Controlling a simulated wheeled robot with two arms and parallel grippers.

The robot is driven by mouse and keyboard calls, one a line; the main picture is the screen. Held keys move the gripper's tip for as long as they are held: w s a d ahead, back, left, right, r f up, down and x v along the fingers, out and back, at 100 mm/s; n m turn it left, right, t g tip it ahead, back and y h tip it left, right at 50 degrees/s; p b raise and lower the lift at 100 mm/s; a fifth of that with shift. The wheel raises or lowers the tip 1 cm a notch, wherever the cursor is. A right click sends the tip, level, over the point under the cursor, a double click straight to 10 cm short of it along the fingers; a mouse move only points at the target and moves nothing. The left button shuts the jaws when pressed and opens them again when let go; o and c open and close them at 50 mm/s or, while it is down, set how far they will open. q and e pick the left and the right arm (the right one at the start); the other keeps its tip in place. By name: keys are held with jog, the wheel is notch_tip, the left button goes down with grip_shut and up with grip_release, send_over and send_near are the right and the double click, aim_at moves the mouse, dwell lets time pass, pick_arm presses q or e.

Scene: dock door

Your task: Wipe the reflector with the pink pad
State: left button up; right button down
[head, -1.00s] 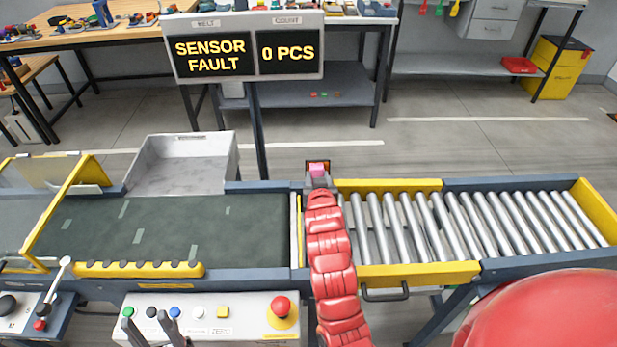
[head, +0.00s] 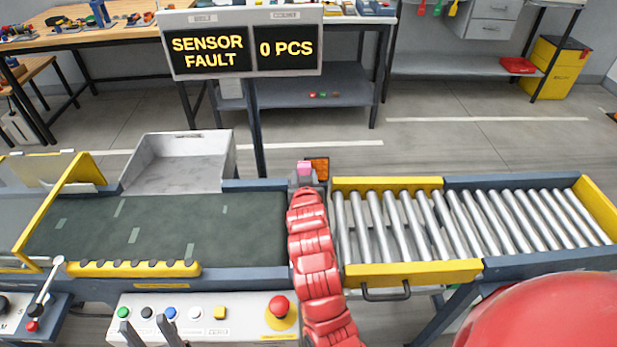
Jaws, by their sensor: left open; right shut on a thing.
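The reflector (head: 321,168) is a small orange-brown panel in a dark frame at the far edge of the conveyor, where belt and rollers meet. The pink pad (head: 304,168) is at its left side, overlapping its left edge in the picture; I cannot tell whether they touch. My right gripper (head: 304,178) is shut on the pad, at the end of my red arm; its fingers are mostly hidden. My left gripper (head: 142,332) is open and empty at the bottom, by the front of the control panel.
A dark belt (head: 170,228) lies to the left and a roller section (head: 470,225) to the right. The control panel (head: 205,313) has several buttons and a red stop button (head: 279,306). A sign (head: 242,45) reads SENSOR FAULT, 0 PCS. A grey bin (head: 182,163) stands behind the belt.

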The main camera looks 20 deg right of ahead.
jog(key=shift+p+v, duration=0.4)
jog(key=shift+v, duration=2.65)
jog(key=v, duration=0.3)
